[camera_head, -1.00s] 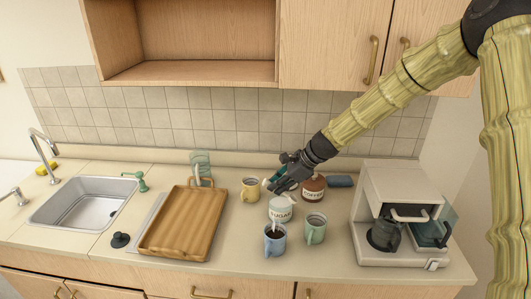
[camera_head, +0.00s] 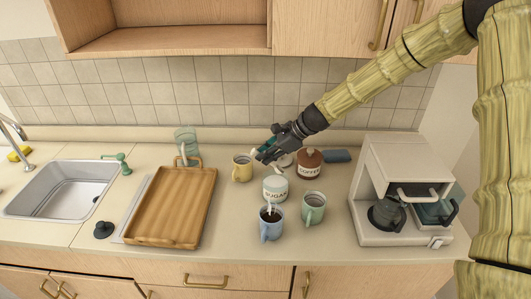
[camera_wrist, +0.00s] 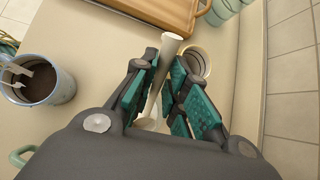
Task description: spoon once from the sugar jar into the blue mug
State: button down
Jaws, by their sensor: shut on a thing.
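The white sugar jar (camera_head: 275,190), lettered SUGAR, stands upright on the counter. The blue mug (camera_head: 271,226) stands just in front of it and holds dark liquid with pale streaks; it also shows at the left of the wrist view (camera_wrist: 62,92). My gripper (camera_head: 263,153) is above the counter, behind the jar in the picture and apart from it. In the wrist view its teal-padded fingers are shut on a pale, long-handled spoon (camera_wrist: 170,50). The spoon's lower end is partly hidden by the fingers, so I cannot tell whether it carries sugar.
A green mug (camera_head: 314,209) stands right of the blue mug, and a yellow mug (camera_head: 242,170) left of my gripper. The brown coffee jar (camera_head: 309,169) is close on the right. A wooden tray (camera_head: 177,205) lies left, a coffee machine (camera_head: 404,160) stands right. The front counter strip is clear.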

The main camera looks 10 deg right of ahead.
jog(key=f, duration=0.1)
jog(key=f+b, duration=0.2)
jog(key=shift+s+d+f, duration=0.15)
jog(key=shift+s+d, duration=0.05)
jog(key=shift+d, duration=0.1)
jog(key=a+h+p, duration=0.1)
jog(key=h+p, duration=0.1)
jog(key=p, duration=0.1)
jog(key=shift+a+f+g+h, duration=0.3)
jog(key=shift+a+h, duration=0.05)
jog(key=shift+h, duration=0.05)
dwell(0.9)
jog(key=shift+a+p, duration=0.15)
jog(key=shift+p, duration=0.45)
jog(key=shift+a+r+n+h+p, duration=0.2)
jog(key=shift+a+n+h+p, duration=0.15)
jog(key=shift+h+p, duration=0.6)
jog(key=shift+a+p, duration=0.2)
jog(key=shift+p, duration=0.45)
